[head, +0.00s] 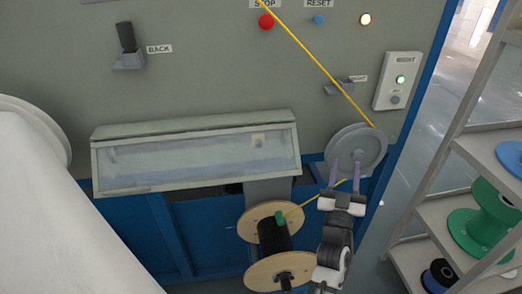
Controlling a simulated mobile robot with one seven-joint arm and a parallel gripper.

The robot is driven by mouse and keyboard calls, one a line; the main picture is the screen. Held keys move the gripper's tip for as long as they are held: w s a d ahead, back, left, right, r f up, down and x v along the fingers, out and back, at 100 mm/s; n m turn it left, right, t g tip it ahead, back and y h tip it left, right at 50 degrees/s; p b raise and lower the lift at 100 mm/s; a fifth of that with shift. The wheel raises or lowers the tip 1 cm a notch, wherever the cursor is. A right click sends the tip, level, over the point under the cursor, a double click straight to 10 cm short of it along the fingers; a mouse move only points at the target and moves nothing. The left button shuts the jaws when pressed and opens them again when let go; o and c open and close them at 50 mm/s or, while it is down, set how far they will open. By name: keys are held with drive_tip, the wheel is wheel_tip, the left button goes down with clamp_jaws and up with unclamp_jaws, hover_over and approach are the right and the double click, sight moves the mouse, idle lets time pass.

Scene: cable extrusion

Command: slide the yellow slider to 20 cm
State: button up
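I cannot make out a clear yellow slider or a centimetre scale. A small pale yellowish patch (258,139) shows behind the clear cover of the long trough (130,185), near its right end; I cannot tell what it is. My gripper (346,166) is at the right, in front of the grey pulley wheel (366,141). Its two purple fingers point up and stand apart, with no object clearly held between them. The yellow cable (318,62) runs down to the wheel, and its lower part passes by the fingers towards the spool.
A wooden-flanged spool (270,272) with black windings sits left of my arm. The grey machine panel (210,70) carries a red stop button (266,21), a blue reset button (318,19) and a BACK lever (127,38). A shelf with spools (483,225) stands at the right.

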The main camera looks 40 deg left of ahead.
drive_tip(key=s+a+f+n+g+y, duration=0.3)
drive_tip(key=s+a+n+g+y, duration=0.2)
drive_tip(key=s+y, duration=0.15)
drive_tip(key=s+a+f+n+g+y, duration=0.4)
drive_tip(key=s+a+g+y, duration=0.1)
drive_tip(key=s+a+y, duration=0.15)
drive_tip(key=s+p+x, duration=0.1)
drive_tip(key=p+x, duration=0.1)
drive_tip(key=x, duration=1.1)
drive_tip(key=shift+r+n+g, duration=0.25)
drive_tip(key=shift+n+g, duration=0.05)
drive_tip(key=shift+n, duration=0.1)
drive_tip(key=shift+w, duration=0.1)
clamp_jaws()
